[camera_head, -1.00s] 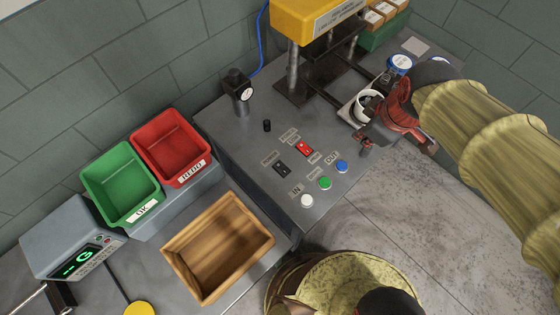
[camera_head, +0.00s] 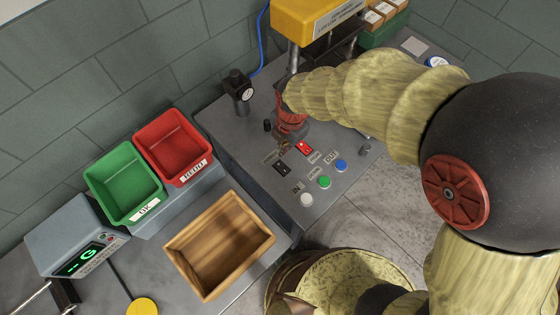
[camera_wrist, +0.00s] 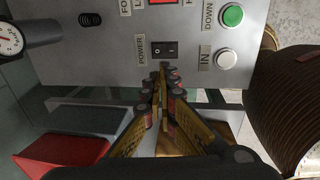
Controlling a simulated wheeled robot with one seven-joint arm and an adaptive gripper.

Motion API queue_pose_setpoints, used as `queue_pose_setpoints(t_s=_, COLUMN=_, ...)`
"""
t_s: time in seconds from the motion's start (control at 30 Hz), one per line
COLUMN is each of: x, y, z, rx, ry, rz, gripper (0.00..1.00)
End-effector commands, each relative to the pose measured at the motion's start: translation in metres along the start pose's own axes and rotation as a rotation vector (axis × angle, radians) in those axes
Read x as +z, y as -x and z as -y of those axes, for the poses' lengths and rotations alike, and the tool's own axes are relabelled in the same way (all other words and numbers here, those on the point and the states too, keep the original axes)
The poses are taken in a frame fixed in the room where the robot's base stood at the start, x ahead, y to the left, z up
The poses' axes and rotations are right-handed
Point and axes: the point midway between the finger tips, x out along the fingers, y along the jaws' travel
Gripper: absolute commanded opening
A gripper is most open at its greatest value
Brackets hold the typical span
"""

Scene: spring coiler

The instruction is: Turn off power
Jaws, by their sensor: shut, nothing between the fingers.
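The power switch is a black rocker (camera_head: 282,168) on the grey panel of the machine. In the wrist view the rocker (camera_wrist: 165,51) sits beside the POWER label (camera_wrist: 141,50), with its I and O marks showing. My gripper (camera_head: 284,147) is shut and empty, pointing down at the panel just behind the black rocker in the head view. In the wrist view its closed fingertips (camera_wrist: 165,68) are close to the rocker's lower edge. Whether they touch it, I cannot tell.
A red rocker (camera_head: 304,148) is close to the gripper. White (camera_head: 307,200), green (camera_head: 324,182) and blue (camera_head: 341,166) buttons line the panel's front. A black knob (camera_head: 267,126) and a gauge post (camera_head: 240,92) stand at left. A wooden tray (camera_head: 176,247) is nearer.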

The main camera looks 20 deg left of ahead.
Motion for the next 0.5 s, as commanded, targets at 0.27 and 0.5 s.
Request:
queue_pose_setpoints(t_s=0.27, x=0.0, y=-0.024, z=0.001, rx=-0.003, ry=-0.002, rz=-0.001, gripper=0.0)
queue_pose_setpoints(t_s=0.5, x=0.0, y=-0.071, z=0.002, rx=-0.004, ry=-0.002, rz=-0.001, gripper=0.0)
